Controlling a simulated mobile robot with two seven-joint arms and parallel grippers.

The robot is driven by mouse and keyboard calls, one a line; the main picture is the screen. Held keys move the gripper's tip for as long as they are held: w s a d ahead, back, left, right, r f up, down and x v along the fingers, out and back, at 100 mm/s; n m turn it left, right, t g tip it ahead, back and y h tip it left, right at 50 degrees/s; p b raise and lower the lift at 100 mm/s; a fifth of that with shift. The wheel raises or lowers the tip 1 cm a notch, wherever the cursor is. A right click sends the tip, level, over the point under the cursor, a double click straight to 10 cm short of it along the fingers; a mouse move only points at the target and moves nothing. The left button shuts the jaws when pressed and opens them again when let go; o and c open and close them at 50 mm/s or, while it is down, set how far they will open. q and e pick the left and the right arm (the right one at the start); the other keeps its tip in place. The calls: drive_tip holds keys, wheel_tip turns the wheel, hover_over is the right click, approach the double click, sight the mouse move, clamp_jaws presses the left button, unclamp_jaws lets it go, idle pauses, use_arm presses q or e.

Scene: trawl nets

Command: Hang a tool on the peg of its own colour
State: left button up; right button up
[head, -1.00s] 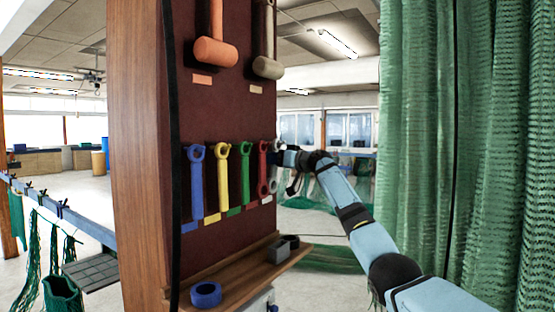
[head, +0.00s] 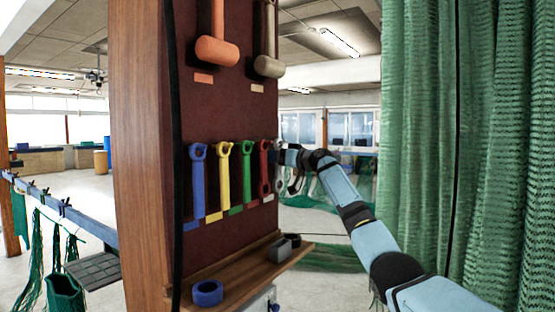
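A dark red tool board shows in the head view. A blue wrench (head: 198,185), a yellow wrench (head: 224,180), a green wrench (head: 246,172) and a red wrench (head: 264,165) hang in a row on it, each above a label of its own colour. A white or grey wrench (head: 278,178) is at the board's right edge, partly hidden. My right gripper (head: 284,157) is at that edge by the top of this wrench. Its fingers are too small and hidden to tell whether they hold it. My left gripper is not in view.
An orange mallet (head: 217,50) and a beige mallet (head: 269,66) hang above. A wooden shelf (head: 240,282) below holds a blue ring (head: 207,292) and a grey block (head: 279,250). A green net (head: 480,150) hangs close on the right. A blue rail (head: 90,225) with nets is at left.

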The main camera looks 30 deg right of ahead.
drive_tip(key=shift+f, duration=0.1)
drive_tip(key=shift+s+d, duration=0.15)
drive_tip(key=shift+s, duration=0.15)
drive_tip(key=b+v, duration=0.5)
drive_tip(key=v, duration=0.8)
drive_tip(key=shift+s, duration=0.1)
